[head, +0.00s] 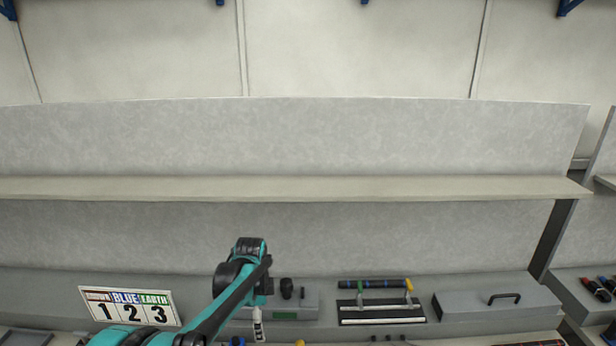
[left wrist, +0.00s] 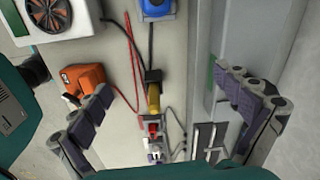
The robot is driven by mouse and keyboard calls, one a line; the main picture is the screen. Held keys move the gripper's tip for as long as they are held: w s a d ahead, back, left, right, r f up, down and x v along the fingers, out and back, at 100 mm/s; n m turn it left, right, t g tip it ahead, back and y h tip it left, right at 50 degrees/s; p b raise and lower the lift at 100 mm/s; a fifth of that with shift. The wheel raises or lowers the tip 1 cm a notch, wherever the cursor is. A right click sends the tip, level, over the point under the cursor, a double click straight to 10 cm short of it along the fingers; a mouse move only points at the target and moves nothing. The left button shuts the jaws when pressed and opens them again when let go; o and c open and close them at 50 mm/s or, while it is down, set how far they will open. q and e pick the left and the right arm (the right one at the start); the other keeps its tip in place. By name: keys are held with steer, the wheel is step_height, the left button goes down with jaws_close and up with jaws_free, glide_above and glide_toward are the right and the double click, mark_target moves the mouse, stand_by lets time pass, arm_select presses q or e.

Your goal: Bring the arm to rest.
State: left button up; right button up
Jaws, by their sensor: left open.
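My left arm (head: 215,310) comes in from the lower left in the head view and reaches up over the bench, with its elbow-like end joint (head: 250,250) uppermost. In the left wrist view my left gripper (left wrist: 170,115) has its two padded fingers spread wide apart. Nothing is held between them. A yellow and black part (left wrist: 153,98) with a dark cable shows beyond the gap, apart from the fingers. In the head view the gripper's fingers cannot be made out. My right gripper is in neither view.
A sign reading 1 2 3 (head: 129,307) is at the lower left. A black rack (head: 380,311) and a grey box with a handle (head: 495,301) stand to the right. A bare shelf (head: 300,188) crosses behind. The wrist view shows an orange tool (left wrist: 84,84) and a fan unit (left wrist: 52,18).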

arm_select(q)
steer(key=s+a+r+n+t+b, duration=0.2)
steer(key=s+r+n, duration=0.15)
steer(key=s, duration=0.35)
steer(key=s+a+r+n+t+b, duration=0.1)
steer(key=s+r+n+b, duration=0.1)
steer(key=s+n, duration=0.45)
steer(key=s+a+f+n+t+b, duration=0.1)
steer(key=s+f+n+t+b, duration=0.2)
steer(key=s, duration=0.9)
steer(key=shift+s+a+f+n+t, duration=0.3)
steer(key=shift+f+n, duration=0.8)
steer(key=shift+n, duration=0.6)
